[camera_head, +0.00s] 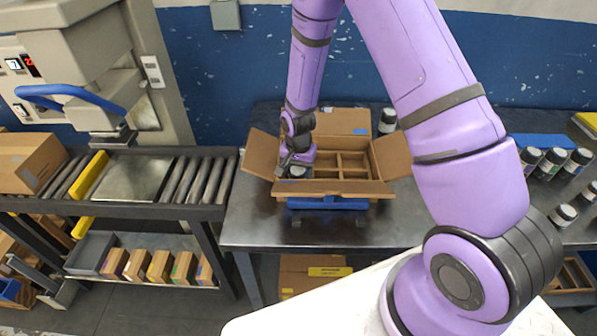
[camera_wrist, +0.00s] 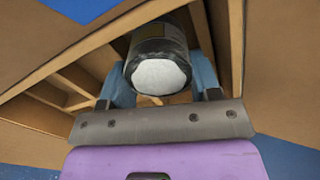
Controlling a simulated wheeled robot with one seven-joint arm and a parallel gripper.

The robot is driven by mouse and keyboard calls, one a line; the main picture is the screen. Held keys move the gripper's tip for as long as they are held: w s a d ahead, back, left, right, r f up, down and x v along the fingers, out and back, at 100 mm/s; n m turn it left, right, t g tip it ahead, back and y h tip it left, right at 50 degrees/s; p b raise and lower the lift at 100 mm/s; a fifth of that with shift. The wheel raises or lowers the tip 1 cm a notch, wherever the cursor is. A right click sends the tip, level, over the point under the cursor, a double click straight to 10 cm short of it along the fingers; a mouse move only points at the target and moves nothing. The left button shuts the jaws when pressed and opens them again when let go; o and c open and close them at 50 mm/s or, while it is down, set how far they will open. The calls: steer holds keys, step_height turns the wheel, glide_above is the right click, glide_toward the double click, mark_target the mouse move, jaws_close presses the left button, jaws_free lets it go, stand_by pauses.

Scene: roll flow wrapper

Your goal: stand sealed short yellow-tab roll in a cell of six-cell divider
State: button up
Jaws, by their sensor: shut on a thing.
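My gripper (camera_head: 295,160) is over the left front part of the open cardboard box that holds the six-cell divider (camera_head: 352,165). In the wrist view my gripper (camera_wrist: 163,85) has its two blue-grey fingers shut on a dark roll (camera_wrist: 158,72) with a pale round end facing the camera. In the head view the roll (camera_head: 297,172) shows only as a small dark and pale shape under my gripper. No yellow tab shows clearly on it. The roll is at the cells, but I cannot tell how deep it is or whether it touches the bottom. Several right-hand cells look empty.
The box's open flaps (camera_head: 398,155) spread outward around it, and it rests on a blue base (camera_head: 328,203) on the dark table (camera_head: 250,215). Several dark rolls (camera_head: 550,163) stand at the right. A roller conveyor (camera_head: 188,180) runs at the left.

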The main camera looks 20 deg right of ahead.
steer(key=shift+f, duration=0.45)
steer(key=shift+f, duration=0.1)
steer(key=o, duration=0.8)
